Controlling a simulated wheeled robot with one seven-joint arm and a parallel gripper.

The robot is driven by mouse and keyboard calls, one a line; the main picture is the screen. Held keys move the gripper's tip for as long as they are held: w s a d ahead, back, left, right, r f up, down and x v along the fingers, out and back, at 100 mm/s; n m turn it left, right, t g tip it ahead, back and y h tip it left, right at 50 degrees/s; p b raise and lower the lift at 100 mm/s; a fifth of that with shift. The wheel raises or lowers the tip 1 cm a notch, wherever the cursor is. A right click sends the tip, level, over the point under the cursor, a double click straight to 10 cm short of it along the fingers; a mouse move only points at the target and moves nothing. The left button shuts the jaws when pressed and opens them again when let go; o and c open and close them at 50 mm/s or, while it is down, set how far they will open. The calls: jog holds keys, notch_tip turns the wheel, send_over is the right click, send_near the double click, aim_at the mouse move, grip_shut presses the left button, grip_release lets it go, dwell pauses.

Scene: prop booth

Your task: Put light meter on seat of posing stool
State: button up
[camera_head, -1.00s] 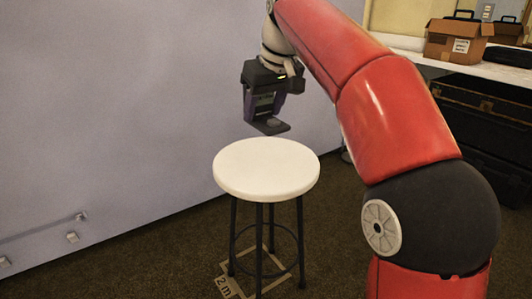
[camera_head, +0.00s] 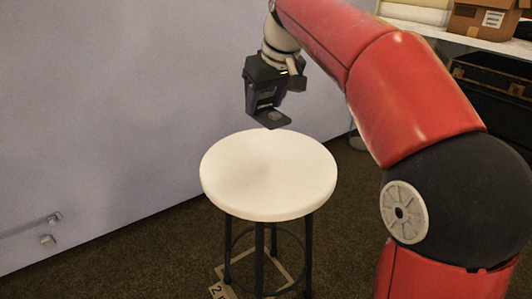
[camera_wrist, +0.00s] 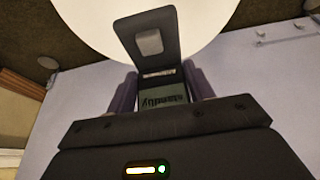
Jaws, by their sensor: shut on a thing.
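The posing stool has a round white seat (camera_head: 268,178) and dark legs, and it stands upright in front of me. The seat is bare. My gripper (camera_head: 264,103) is above the far part of the seat and is shut on the dark light meter (camera_head: 271,119). The meter hangs below the fingers, apart from the seat as far as I can tell. In the wrist view the light meter (camera_wrist: 151,50) sits between the two purple-grey fingers, with a pale round-cornered patch on its outer end. The white seat (camera_wrist: 85,22) shows behind it.
A pale wall (camera_head: 100,110) rises behind and left of the stool. A shelf at the upper right holds a cardboard box (camera_head: 478,20), with dark cases (camera_head: 492,75) below. Brown carpet (camera_head: 120,262) surrounds the stool, with a marked tan patch under it.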

aim_at(276, 114)
notch_tip(276, 114, down, 11)
jog(key=b, duration=0.3)
jog(key=shift+w, duration=0.1)
jog(key=shift+f, duration=0.2)
jog(key=o, duration=1.2)
jog(key=p+v, duration=0.3)
jog(key=v, duration=0.9)
jog(key=shift+a+r, duration=0.1)
jog(key=shift+r, duration=0.05)
jog(key=s+d+f+m+h, duration=0.1)
jog(key=s+d+f+m, duration=0.1)
jog(key=s+d+f, duration=0.2)
jog(key=s+d+f+m+t, duration=0.1)
jog(key=s+d+f, duration=0.3)
jog(key=s+f, duration=0.4)
jog(key=s+d+f+m+h, duration=0.1)
jog(key=s+d+f+m, duration=0.2)
jog(key=s+f, duration=0.3)
jog(key=shift+s+d+f+m+t+h, duration=0.15)
jog(key=shift+s+d, duration=0.15)
jog(key=shift+s, duration=0.45)
jog(key=shift+s+d+r+m+t+h, duration=0.1)
jog(key=shift+s+d, duration=0.2)
jog(key=shift+s, duration=0.5)
jog(key=shift+s+d+f+m+t+h, duration=0.15)
jog(key=shift+s+d, duration=0.15)
jog(key=shift+s, duration=0.45)
